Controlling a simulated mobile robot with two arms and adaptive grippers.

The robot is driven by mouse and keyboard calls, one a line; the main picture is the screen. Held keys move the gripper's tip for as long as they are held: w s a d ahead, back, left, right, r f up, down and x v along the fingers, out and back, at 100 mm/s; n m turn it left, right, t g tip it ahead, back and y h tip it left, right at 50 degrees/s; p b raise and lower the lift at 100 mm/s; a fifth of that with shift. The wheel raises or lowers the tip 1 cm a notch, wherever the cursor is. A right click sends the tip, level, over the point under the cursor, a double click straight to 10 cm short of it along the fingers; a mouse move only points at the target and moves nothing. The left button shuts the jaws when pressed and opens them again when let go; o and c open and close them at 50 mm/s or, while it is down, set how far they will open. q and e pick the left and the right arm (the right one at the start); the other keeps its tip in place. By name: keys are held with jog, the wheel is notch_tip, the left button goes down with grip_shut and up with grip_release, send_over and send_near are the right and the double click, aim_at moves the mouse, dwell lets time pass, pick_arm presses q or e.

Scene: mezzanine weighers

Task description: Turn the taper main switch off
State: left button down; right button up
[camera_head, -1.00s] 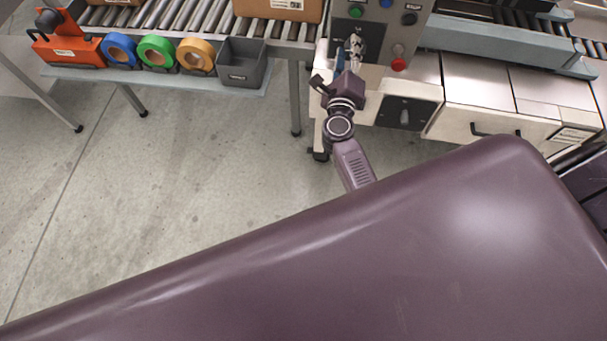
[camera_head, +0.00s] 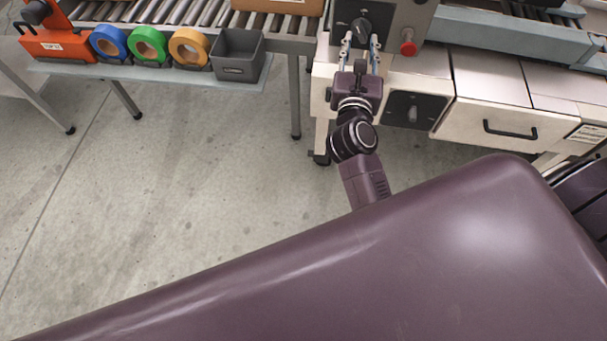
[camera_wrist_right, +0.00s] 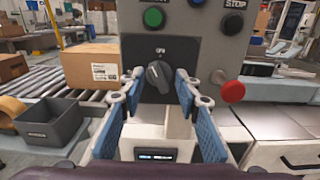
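The main switch is a black rotary knob (camera_wrist_right: 158,76) on a dark plate of the grey control panel (camera_wrist_right: 204,55), with a small label above it in the right wrist view. It also shows in the head view as a dark knob (camera_head: 361,29). My right gripper (camera_wrist_right: 158,88) is open, its two blue-padded fingers apart on either side of the knob's lower part. In the head view my right gripper (camera_head: 361,42) points up at the knob. I cannot tell whether the fingertips touch it. My left gripper is in neither view.
A red mushroom button (camera_wrist_right: 232,91), a green button (camera_wrist_right: 154,17) and a black stop button (camera_wrist_right: 232,23) sit around the switch. A second dark knob plate (camera_head: 414,111) is lower right. A grey bin (camera_head: 238,55), tape rolls and a roller conveyor lie left.

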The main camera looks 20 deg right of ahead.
jog(key=a+f+n+y+p, duration=0.5)
jog(key=a+f+n, duration=0.6)
jog(key=f+n, duration=0.55)
jog(key=s+a+f+n+g+y, duration=0.1)
jog(key=s+a+f+n+y, duration=0.1)
jog(key=f+n, duration=0.4)
jog(key=s+a+f+n+g+y+p, duration=0.1)
jog(key=s+a+f+n, duration=0.3)
jog(key=f, duration=0.6)
jog(key=shift+s+a+f+n+g+y, duration=0.2)
jog(key=shift+s+n+g+y, duration=0.5)
jog(key=shift+s+n, duration=0.65)
jog(key=shift+s, duration=0.15)
